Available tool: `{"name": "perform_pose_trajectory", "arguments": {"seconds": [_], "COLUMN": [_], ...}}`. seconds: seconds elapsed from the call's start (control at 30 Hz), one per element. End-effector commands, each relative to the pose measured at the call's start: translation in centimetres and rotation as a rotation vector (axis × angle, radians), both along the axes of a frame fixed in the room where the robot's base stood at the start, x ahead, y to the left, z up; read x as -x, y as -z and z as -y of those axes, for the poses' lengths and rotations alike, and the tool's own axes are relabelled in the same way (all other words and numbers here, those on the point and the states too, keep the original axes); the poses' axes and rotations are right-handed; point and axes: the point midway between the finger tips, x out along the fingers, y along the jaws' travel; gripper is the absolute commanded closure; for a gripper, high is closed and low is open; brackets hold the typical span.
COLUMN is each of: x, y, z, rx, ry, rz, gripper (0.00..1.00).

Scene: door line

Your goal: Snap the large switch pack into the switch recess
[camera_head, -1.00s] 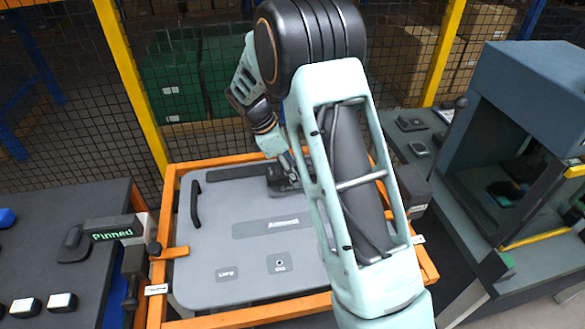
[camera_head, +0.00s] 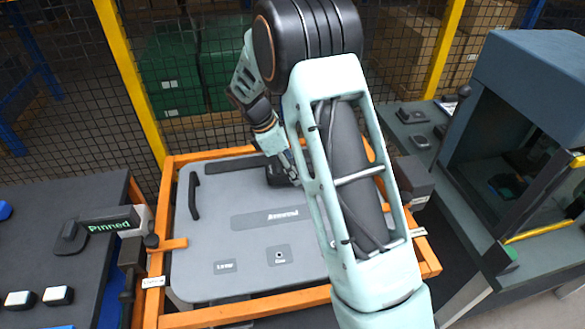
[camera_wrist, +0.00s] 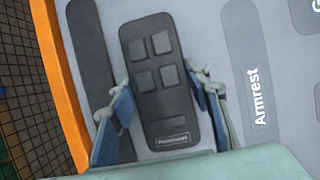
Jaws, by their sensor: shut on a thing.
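The large switch pack (camera_wrist: 158,80) is a dark, long, rounded block with several square buttons and a small label at its near end. In the wrist view it lies between the two fingers of my gripper (camera_wrist: 158,98), which is shut on its sides. In the head view the pack (camera_head: 280,176) is a dark shape at the upper part of the grey door panel (camera_head: 210,240), partly hidden by my gripper (camera_head: 286,170). The pack covers the spot under it, so the switch recess does not show. I cannot tell whether the pack is seated or just above the panel.
An orange frame (camera_head: 238,316) surrounds the panel. A black handle (camera_head: 194,197) stands at its left, and a dark strip (camera_head: 232,166) lies left of the pack. A "Pinned" display (camera_head: 108,227) is on the left. A blue-grey cabinet (camera_head: 530,80) stands on the right bench.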

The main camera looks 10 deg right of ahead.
Motion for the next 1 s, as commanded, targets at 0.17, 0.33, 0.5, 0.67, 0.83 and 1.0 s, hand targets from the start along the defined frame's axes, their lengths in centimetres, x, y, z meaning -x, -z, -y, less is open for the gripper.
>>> {"name": "perform_pose_trajectory", "arguments": {"seconds": [0.17, 0.33, 0.5, 0.67, 0.83, 1.0], "x": [0.00, -0.01, -0.01, -0.02, -0.01, -0.01], "y": [0.28, 0.55, 0.76, 0.76, 0.76, 0.76], "z": [0.01, 0.00, 0.00, 0.00, 0.00, 0.00], "rx": [0.000, 0.000, 0.000, 0.000, 0.000, 0.000], "ry": [0.000, 0.000, 0.000, 0.000, 0.000, 0.000], "rz": [0.000, 0.000, 0.000, 0.000, 0.000, 0.000], "gripper": [0.85, 0.85, 0.85, 0.85, 0.85, 0.85]}}
